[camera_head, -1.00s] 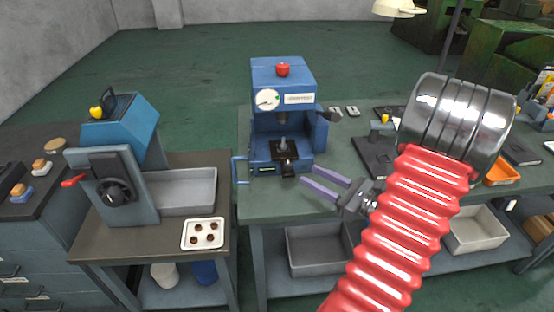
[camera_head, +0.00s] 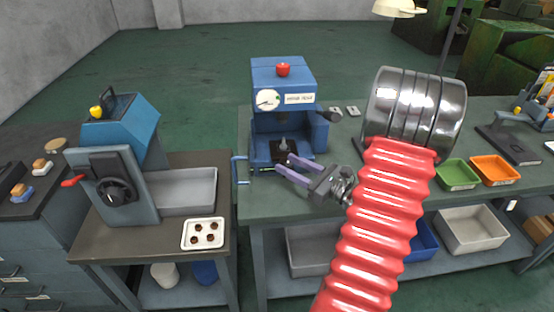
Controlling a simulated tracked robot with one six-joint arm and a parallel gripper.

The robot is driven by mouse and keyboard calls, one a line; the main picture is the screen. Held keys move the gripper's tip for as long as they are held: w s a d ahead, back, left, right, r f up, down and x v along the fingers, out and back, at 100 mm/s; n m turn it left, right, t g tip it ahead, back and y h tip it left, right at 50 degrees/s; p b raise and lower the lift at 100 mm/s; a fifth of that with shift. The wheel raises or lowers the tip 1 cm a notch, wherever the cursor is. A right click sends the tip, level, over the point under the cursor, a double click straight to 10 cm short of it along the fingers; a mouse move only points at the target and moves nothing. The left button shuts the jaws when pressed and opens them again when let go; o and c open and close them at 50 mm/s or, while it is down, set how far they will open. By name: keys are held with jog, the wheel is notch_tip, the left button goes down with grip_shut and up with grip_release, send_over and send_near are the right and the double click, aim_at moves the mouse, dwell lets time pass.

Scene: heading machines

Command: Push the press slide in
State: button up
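The blue press (camera_head: 284,75) stands on the green bench, with a red knob on top and a round dial on its front. Its slide, a dark plate (camera_head: 286,146) with a small post on it, sits low in the press opening. My gripper (camera_head: 285,162) reaches in from the right, its two purple fingers apart with nothing visible between them. The fingertips are at the front of the slide in the picture and hide its front handle. I cannot tell whether they touch it.
A blue machine (camera_head: 118,135) with a red lever stands on the left bench beside a grey bin (camera_head: 187,188) and a white tray (camera_head: 203,233) of small parts. Green (camera_head: 458,175) and orange (camera_head: 495,170) trays lie at right.

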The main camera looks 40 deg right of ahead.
aim_at(285, 154)
jog(key=w, duration=0.3)
jog(key=w+a, duration=0.1)
jog(key=w, duration=0.1)
jog(key=shift+w, duration=0.1)
jog(key=shift+c, duration=0.4)
jog(key=shift+d, duration=0.1)
grip_shut()
